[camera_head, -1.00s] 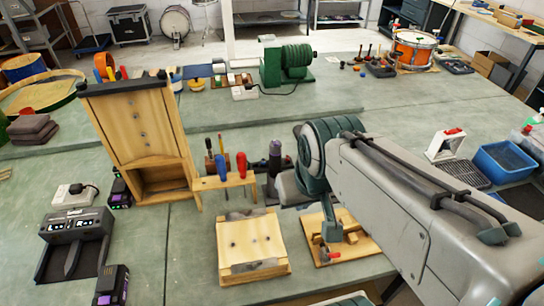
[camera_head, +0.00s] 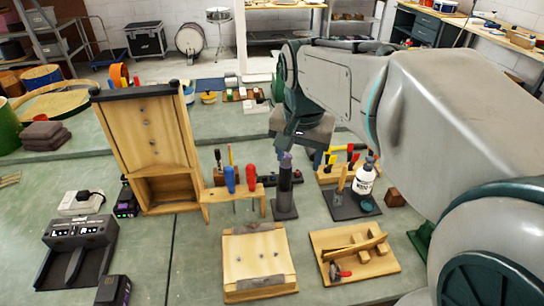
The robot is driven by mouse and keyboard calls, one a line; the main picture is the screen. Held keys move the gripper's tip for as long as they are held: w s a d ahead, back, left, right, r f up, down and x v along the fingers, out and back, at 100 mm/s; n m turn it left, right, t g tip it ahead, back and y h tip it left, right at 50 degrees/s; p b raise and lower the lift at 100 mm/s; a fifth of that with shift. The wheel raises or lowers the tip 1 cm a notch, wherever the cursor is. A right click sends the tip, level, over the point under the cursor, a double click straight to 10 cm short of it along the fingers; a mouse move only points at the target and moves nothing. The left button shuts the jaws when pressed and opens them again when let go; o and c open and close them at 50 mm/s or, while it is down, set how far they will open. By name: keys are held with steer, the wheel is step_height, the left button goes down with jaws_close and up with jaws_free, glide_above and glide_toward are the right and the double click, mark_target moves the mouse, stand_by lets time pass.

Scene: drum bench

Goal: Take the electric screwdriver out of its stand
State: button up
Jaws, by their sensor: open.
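The electric screwdriver (camera_head: 285,178) is a dark upright cylinder with a purplish top. It stands in a small dark stand (camera_head: 286,212) on the green bench, right of the wooden screwdriver rack. My gripper (camera_head: 290,143) is open and sits above and behind the screwdriver's top in the picture. The tips are small and partly merge with the screwdriver's top, so I cannot tell whether they touch it. No grip on the screwdriver shows.
The wooden rack (camera_head: 233,193) with blue and red handled tools stands close on the left. A white bottle (camera_head: 365,178) and handled tools stand on the right. A wooden block (camera_head: 254,256) and a wooden board (camera_head: 327,240) lie in front. A charger (camera_head: 81,229) sits at the left.

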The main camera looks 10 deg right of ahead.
steer(key=w+m+g+b, duration=0.1)
steer(key=w+m+b, duration=0.1)
steer(key=w+m, duration=0.5)
steer(key=m+g+b, duration=0.1)
steer(key=m+b, duration=0.1)
steer(key=m, duration=0.1)
glide_above(286, 154)
step_height(286, 154, down, 2)
steer(key=shift+y, duration=0.3)
steer(key=f, duration=0.8)
steer(key=shift+w+d, duration=0.15)
steer(key=shift+d, duration=0.15)
steer(key=f, duration=0.3)
steer(key=f+p, duration=0.1)
steer(key=shift+s+a+f, duration=0.25)
steer(key=shift+s+a, duration=0.05)
steer(key=shift+s, duration=0.05)
steer(key=shift+w+f, duration=0.1)
steer(key=shift+f, duration=0.35)
jaws_close()
